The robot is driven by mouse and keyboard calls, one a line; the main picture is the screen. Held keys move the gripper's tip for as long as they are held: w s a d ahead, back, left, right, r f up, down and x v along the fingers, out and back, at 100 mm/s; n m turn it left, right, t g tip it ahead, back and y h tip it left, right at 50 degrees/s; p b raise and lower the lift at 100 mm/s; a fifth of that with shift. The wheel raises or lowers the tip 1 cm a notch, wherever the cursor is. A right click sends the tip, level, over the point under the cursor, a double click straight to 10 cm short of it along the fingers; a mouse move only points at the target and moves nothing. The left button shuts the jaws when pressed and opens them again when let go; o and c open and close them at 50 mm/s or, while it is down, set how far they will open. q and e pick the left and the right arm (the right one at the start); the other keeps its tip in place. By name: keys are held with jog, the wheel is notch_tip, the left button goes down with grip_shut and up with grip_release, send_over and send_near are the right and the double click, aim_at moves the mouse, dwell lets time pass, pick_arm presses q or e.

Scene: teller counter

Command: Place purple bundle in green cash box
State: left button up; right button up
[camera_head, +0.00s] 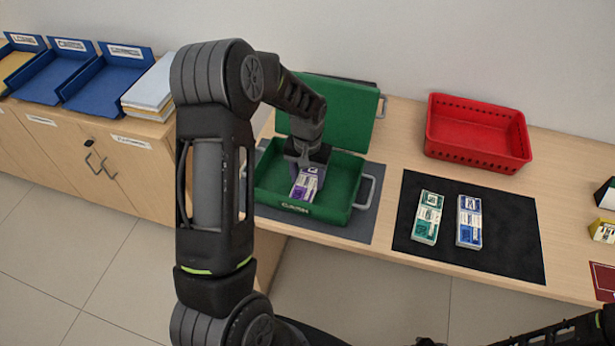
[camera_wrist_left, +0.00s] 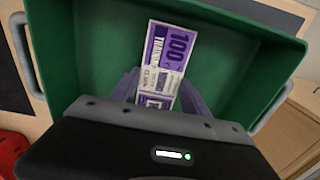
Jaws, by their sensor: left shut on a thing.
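The purple bundle (camera_head: 305,185) is a banded stack of notes marked 100. It also shows in the left wrist view (camera_wrist_left: 166,55), lying between the gripper's fingers. My left gripper (camera_head: 305,168) is shut on the bundle, reaching down inside the open green cash box (camera_head: 343,190). The box's green wall also shows in the left wrist view (camera_wrist_left: 245,70). The box lid (camera_head: 345,115) stands raised at the back. I cannot tell whether the bundle touches the box floor. My right gripper is not clearly in view; only dark arm parts show at the lower right.
A dark mat (camera_head: 480,255) to the right holds a green bundle (camera_head: 427,217) and a blue bundle (camera_head: 469,221). A red basket (camera_head: 478,140) stands behind it. Blue trays (camera_head: 105,80) and stacked papers (camera_head: 150,88) are on the left cabinet. The box has side handles (camera_head: 366,190).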

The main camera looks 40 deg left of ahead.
aim_at(308, 182)
pick_arm(q)
jog(key=shift+f, duration=0.25)
jog(key=o, duration=1.4)
jog(key=shift+r, duration=0.1)
jog(key=shift+o, duration=0.2)
jog(key=shift+r, duration=0.1)
notch_tip(308, 182, up, 12)
jog(key=b, duration=0.1)
